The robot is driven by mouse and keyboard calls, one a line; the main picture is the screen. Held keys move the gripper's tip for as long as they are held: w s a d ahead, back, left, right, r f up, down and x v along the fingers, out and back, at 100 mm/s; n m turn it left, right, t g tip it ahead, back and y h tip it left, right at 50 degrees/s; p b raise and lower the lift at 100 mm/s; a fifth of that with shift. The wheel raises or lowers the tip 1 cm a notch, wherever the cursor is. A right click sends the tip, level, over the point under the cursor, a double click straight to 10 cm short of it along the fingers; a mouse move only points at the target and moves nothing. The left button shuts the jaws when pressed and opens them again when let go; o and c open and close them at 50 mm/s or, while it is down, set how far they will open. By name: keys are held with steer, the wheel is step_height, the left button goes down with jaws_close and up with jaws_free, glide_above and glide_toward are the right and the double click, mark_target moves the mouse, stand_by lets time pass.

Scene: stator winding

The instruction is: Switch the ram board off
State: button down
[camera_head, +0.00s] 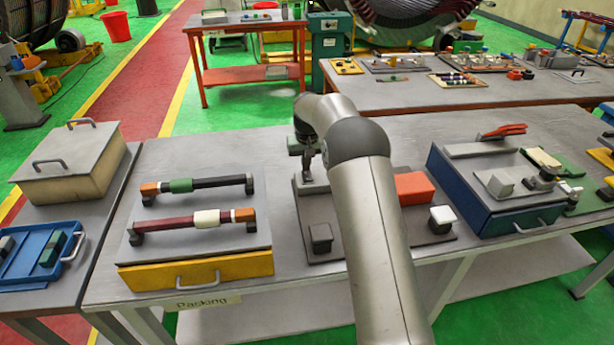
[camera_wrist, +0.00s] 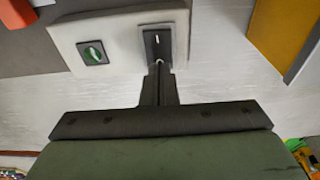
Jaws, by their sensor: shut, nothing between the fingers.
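In the wrist view a beige panel (camera_wrist: 122,50) stands beside the board's dark plate. In the head view my gripper (camera_head: 308,177) points down at the board's back left, and my arm covers part of the board.
Left of the board is a grey tray (camera_head: 190,211) with two bars above a yellow drawer (camera_head: 195,272). A blue box (camera_head: 520,220) with tools stands at the right. Bare tabletop shows behind the board. A beige lidded box (camera_head: 68,170) is far left.

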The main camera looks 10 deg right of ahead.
steer(key=shift+f, duration=0.55)
steer(key=shift+r+p, duration=2.05)
steer(key=shift+r, duration=1.5)
